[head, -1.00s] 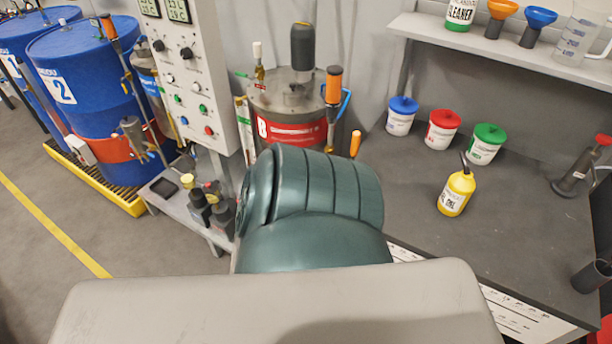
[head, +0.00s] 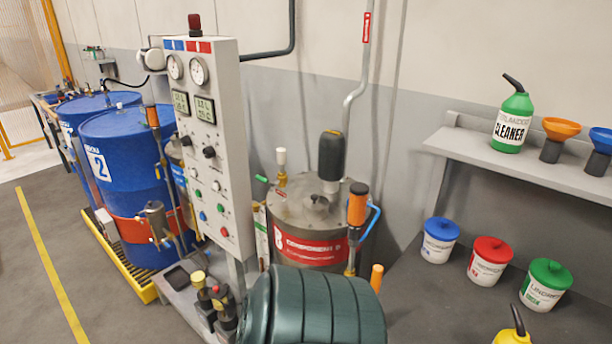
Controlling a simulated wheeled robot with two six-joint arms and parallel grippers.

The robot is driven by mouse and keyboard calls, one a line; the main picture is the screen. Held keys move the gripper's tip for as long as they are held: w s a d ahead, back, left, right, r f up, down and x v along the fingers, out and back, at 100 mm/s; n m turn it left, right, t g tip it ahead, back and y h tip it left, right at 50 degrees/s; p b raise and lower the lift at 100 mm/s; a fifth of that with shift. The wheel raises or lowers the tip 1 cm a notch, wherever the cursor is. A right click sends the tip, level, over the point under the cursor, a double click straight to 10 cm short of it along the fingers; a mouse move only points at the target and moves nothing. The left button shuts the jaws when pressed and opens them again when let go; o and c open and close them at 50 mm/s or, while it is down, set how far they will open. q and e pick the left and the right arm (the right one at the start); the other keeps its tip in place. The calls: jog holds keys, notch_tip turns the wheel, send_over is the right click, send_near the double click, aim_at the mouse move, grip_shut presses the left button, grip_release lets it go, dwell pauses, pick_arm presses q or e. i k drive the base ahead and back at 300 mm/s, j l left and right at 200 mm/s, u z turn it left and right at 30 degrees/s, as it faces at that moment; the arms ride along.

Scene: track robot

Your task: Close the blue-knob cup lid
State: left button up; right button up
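I cannot make out for certain a cup with a blue knob. A white tub with a blue lid (head: 439,241) stands upright on the dark bench at the right, its lid seated on top. A small metal cup (head: 156,222) hangs at the front of the nearer blue drum (head: 115,165); no blue knob shows on it. Small bottles with yellow and dark tops (head: 207,294) stand on the low cart below the control panel. Neither of my grippers is in view.
A grey steel vessel with a red label (head: 310,222) and the control panel (head: 210,140) stand in the middle. Tubs with a red lid (head: 487,262) and a green lid (head: 545,285) share the bench. A shelf (head: 470,150) holds a green cleaner bottle (head: 512,120) and funnels.

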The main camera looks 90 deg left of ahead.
aim_at(204, 256)
jog(key=u, duration=2.1)
